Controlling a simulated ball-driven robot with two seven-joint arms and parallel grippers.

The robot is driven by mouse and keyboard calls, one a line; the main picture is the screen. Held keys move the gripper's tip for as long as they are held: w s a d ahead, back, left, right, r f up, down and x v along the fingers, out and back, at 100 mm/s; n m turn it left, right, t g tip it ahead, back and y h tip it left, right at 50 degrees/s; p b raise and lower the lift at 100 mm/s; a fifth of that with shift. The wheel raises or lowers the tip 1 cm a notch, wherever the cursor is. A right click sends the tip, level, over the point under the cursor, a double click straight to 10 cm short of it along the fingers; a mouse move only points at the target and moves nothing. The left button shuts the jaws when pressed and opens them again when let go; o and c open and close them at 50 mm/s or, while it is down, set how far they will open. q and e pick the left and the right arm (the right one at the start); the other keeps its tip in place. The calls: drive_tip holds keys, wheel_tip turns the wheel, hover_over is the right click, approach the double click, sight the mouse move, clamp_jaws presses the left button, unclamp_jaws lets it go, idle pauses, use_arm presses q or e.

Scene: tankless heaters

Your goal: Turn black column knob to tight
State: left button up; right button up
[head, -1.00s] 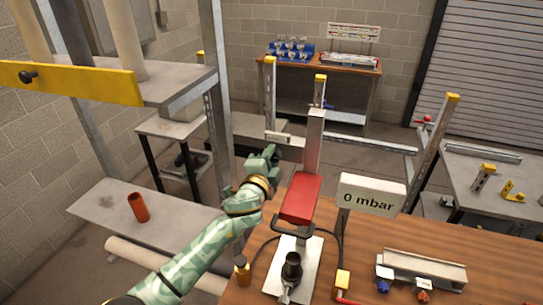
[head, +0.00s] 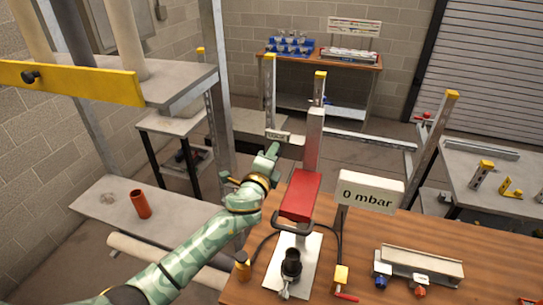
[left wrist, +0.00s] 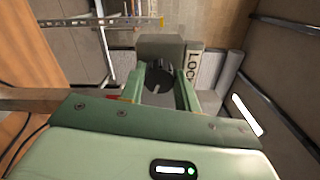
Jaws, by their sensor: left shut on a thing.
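My left gripper (head: 265,161) reaches past the left edge of the wooden bench, beside the grey column (head: 312,135). In the left wrist view, its two green fingers stand on either side of a round black knob (left wrist: 159,76) and are shut on it. The knob sits in front of a grey block (left wrist: 160,47). A pale label lettered "LOC…" (left wrist: 194,68) stands just right of the knob; its end is cut off. In the head view my gripper hides the knob. I cannot read any tight mark. My right gripper is not in view.
A red block (head: 300,194) on the column and a "0 mbar" sign (head: 368,190) stand close to the right of my gripper. A yellow bar (head: 75,82) with another black knob crosses the left shelf. An orange cup (head: 141,204) stands on the lower shelf.

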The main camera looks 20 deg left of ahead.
use_arm(q)
drive_tip(key=shift+f, duration=0.15)
drive_tip(key=o, duration=1)
drive_tip(key=shift+c, duration=0.2)
drive_tip(key=shift+s, duration=0.1)
drive_tip(key=s+b, duration=0.1)
drive_tip(key=s, duration=1.5)
drive_tip(key=shift+a, duration=0.25)
